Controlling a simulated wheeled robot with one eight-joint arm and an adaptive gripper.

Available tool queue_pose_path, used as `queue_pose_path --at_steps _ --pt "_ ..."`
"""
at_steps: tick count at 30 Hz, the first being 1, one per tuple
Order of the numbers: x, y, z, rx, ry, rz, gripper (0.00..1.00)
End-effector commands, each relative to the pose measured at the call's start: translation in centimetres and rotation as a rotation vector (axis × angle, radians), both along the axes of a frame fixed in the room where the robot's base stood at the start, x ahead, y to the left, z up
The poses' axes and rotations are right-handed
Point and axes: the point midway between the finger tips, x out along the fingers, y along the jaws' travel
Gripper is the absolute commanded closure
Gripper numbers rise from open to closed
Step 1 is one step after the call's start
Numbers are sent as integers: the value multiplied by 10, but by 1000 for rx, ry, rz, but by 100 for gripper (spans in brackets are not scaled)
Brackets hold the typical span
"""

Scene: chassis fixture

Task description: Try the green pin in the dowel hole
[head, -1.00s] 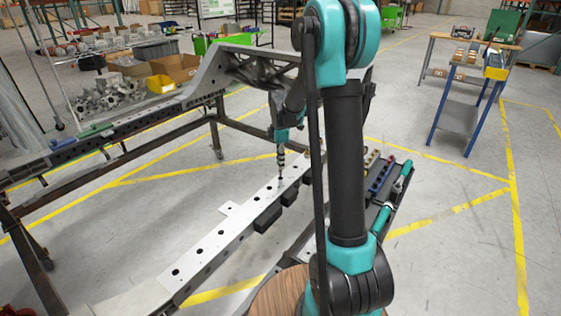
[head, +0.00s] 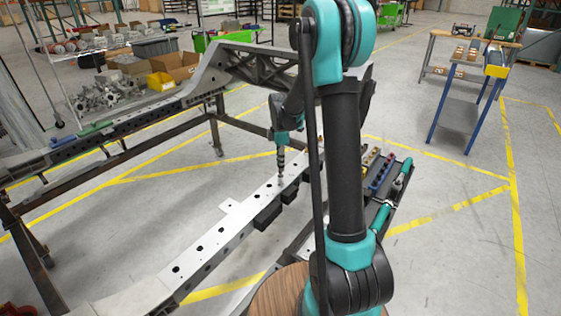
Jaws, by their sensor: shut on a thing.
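My gripper (head: 281,172) hangs pointing down over the far part of a pale metal chassis rail (head: 236,236). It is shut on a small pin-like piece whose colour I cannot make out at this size. The tip of the gripper is at or just above the rail's top face. The rail has a row of dark round holes, such as one nearer me (head: 221,230). I cannot tell which hole is under the piece, or whether the piece is in it.
Dark blocks (head: 267,217) sit along the rail's right side. A dark tray (head: 384,178) with red, blue and yellow items stands to the right, partly behind my arm. A second, darker rail (head: 140,113) runs at the left. A blue-legged bench (head: 452,105) stands farther right on open floor.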

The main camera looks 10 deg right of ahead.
Motion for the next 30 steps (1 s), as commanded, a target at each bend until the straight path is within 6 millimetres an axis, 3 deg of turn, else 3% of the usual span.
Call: queue_pose_path --at_steps 11,12,18,30 --pt "0 0 -6 0 0 0 100" --pt "0 0 -6 0 0 0 75" --pt "0 0 -6 0 0 0 52" --pt "0 0 3 0 0 0 52"
